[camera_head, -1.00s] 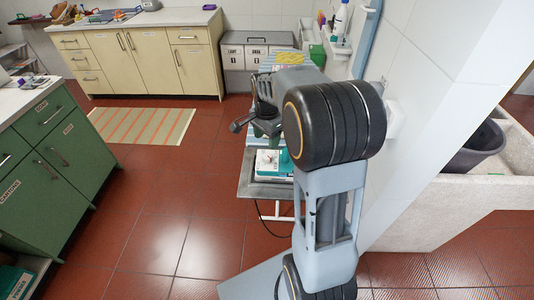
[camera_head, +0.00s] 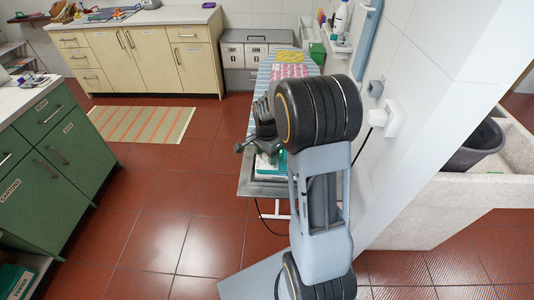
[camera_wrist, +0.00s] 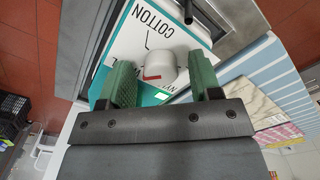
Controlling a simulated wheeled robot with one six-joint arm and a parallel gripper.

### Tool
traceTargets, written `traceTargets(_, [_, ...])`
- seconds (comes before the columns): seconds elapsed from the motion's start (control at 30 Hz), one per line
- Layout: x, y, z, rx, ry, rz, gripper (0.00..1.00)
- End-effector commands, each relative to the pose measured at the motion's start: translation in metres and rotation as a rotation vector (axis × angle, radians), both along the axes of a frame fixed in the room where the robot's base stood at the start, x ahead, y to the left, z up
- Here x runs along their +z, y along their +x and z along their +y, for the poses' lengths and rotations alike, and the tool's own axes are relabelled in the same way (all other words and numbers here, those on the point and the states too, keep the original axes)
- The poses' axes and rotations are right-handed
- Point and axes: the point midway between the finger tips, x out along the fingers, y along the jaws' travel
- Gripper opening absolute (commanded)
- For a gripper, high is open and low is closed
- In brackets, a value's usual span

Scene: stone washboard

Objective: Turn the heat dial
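The heat dial (camera_wrist: 155,72) is a pale grey round knob with a red mark. It sits on a white panel (camera_wrist: 130,45) with the word COTTON and other partly covered print, edged in teal. In the wrist view my gripper (camera_wrist: 160,62) is open, with one green-padded finger on each side of the dial and visible gaps between. I cannot tell how far down the fingers reach beside it. In the head view the teal and white unit (camera_head: 265,168) is mostly hidden under my gripper and arm; the dial is hidden there.
The unit rests on the grey metal end (camera_head: 258,188) of a blue-striped ironing board (camera_head: 262,80). Pink and yellow cloths (camera_head: 288,70) lie farther along it. A tiled wall with a white socket box (camera_head: 385,117) stands close on the right. Open red floor lies left.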

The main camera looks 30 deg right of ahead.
Motion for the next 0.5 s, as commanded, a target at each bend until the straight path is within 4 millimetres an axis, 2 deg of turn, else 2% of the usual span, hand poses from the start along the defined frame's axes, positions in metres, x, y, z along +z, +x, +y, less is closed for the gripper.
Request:
traceTargets(0.03, [0.0002,0.0001,0.0,0.0,0.0,0.0,0.53])
traceTargets(0.5, [0.0004,0.0,-0.0001,0.0,0.0,0.0,0.1])
